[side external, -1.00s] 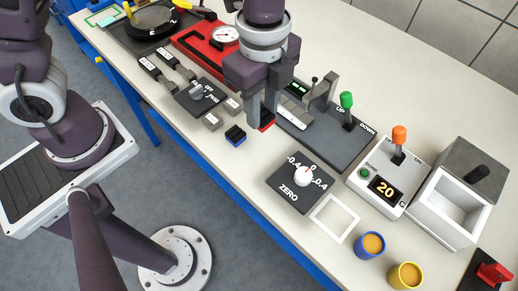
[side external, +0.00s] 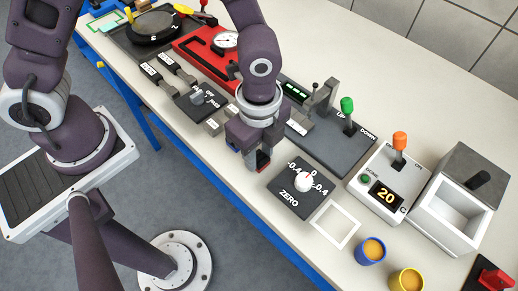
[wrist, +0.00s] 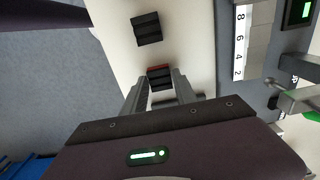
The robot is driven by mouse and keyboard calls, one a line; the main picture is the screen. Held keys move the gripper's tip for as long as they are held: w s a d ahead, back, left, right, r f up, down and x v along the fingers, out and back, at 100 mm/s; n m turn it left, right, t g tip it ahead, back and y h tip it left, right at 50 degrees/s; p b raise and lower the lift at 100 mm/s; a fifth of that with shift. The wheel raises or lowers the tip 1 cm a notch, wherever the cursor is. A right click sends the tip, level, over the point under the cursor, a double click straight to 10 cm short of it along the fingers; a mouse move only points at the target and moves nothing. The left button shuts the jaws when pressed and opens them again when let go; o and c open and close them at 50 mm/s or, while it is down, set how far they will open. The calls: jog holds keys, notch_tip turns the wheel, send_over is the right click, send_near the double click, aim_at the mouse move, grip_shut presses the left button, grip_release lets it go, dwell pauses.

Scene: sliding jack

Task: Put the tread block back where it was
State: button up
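My gripper (side external: 258,163) points down near the table's front edge, just left of the ZERO dial panel. It is shut on a dark ridged tread block with a red layer (wrist: 160,76), which sits between the fingertips in the wrist view. In the side view only a bit of its red (side external: 263,169) shows by the fingers. I cannot tell whether it touches the table. A second dark ridged block (wrist: 147,28) lies on the table ahead of the fingers in the wrist view; my gripper hides it in the side view.
The ZERO dial panel (side external: 288,197) is close on the right. Behind stands the grey jack base (side external: 335,148) with its green-knobbed lever (side external: 347,106). A white square outline (side external: 335,224), a control box reading 20 (side external: 385,193) and two cups lie further right.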

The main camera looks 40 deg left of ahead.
aim_at(259, 158)
jog(key=shift+o, duration=1.3)
notch_tip(259, 158, up, 12)
jog(key=shift+r, duration=0.25)
jog(key=s+a+r+n+t, duration=0.2)
jog(key=s+a+r+n, duration=0.3)
jog(key=a+n, duration=0.3)
jog(key=s+a+r+n+t, duration=0.3)
jog(key=s+a+r+n, duration=0.2)
jog(key=a+n, duration=0.4)
jog(key=shift+r+n+t, duration=0.3)
jog(key=shift+r+n, duration=0.2)
jog(key=shift+r, duration=0.05)
jog(key=shift+o, duration=0.2)
jog(key=shift+w, duration=0.1)
